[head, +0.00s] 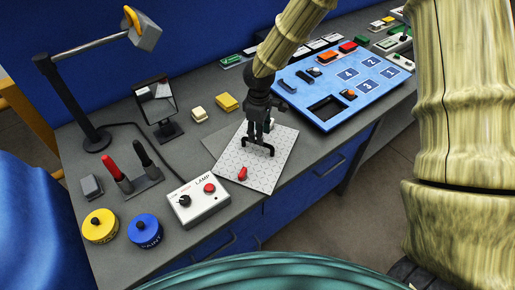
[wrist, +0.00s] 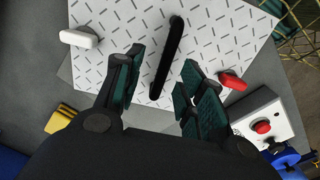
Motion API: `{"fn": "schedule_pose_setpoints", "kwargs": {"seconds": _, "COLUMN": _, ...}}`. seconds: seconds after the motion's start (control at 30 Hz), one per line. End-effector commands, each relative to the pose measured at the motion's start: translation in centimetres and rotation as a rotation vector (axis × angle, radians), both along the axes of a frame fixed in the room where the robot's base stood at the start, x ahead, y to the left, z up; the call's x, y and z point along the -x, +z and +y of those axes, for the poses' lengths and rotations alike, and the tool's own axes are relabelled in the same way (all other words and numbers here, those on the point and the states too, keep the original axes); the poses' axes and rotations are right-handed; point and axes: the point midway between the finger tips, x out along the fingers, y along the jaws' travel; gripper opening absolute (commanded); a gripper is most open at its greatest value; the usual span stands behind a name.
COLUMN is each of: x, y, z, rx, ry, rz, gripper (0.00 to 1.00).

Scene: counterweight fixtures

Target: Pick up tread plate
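The tread plate (head: 277,171) is a pale sheet with a dash pattern, flat on the grey bench near its front edge. It fills the upper part of the wrist view (wrist: 225,40). A long black bar-like handle (wrist: 172,50) stands out over the plate. My gripper (head: 259,138) is above the plate, pointing down. In the wrist view its two fingers (wrist: 162,62) are apart, one on each side of the handle, with visible gaps. I cannot tell the exact height of the fingertips against the handle.
A red piece (head: 242,174) and a white piece (wrist: 80,39) sit at the plate's edges. The lamp switch box (head: 198,203) is close by at left. A yellow block (head: 227,102) and a blue numbered board (head: 330,113) lie behind and right.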

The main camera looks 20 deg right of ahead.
Motion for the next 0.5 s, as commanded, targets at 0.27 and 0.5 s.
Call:
{"fn": "schedule_pose_setpoints", "kwargs": {"seconds": 0.27, "x": 0.0, "y": -1.3, "z": 0.4, "rx": 0.000, "ry": 0.003, "rz": 0.001, "gripper": 0.39}}
{"fn": "schedule_pose_setpoints", "kwargs": {"seconds": 0.5, "x": 0.0, "y": -3.7, "z": 0.6, "rx": 0.000, "ry": 0.003, "rz": 0.001, "gripper": 0.39}}
